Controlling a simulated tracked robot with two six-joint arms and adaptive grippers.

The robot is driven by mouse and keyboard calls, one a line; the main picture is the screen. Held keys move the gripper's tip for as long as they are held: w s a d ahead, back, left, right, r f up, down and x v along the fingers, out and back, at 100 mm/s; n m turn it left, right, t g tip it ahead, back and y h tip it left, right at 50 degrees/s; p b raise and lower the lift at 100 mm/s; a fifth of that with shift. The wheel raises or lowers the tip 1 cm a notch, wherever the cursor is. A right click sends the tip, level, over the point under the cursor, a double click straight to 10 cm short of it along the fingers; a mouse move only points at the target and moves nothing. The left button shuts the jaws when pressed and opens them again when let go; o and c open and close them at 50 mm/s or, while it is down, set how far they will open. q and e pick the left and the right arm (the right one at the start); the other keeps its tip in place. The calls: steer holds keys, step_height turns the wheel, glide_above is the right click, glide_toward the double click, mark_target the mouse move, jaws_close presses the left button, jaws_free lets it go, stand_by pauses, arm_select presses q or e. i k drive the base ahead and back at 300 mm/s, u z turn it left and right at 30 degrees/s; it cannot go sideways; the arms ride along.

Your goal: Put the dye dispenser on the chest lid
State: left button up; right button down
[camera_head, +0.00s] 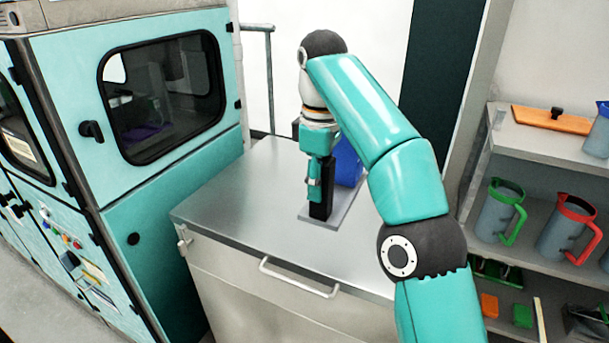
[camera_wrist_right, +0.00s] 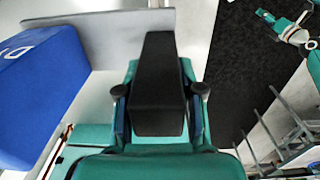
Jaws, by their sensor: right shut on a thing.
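The dye dispenser, with a blue body (camera_head: 347,163), a black upright block (camera_head: 325,190) and a flat grey plate (camera_head: 340,212), is over the right part of the metal chest lid (camera_head: 235,200). I cannot tell whether the plate touches the lid. My right gripper (camera_head: 314,187) points down and is shut on the black block. In the right wrist view, the black block (camera_wrist_right: 159,85) sits between the fingers, with the blue body (camera_wrist_right: 40,85) to the left. My right arm hides part of the dispenser.
A teal machine cabinet (camera_head: 165,195) with a dark window stands at the left of the chest. Shelves at the right hold a green-rimmed jug (camera_head: 495,212), a red-rimmed jug (camera_head: 566,230) and an orange board (camera_head: 550,121). The left and front of the lid are bare.

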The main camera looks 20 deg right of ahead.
mark_target(301, 200)
steer(key=i, duration=0.9)
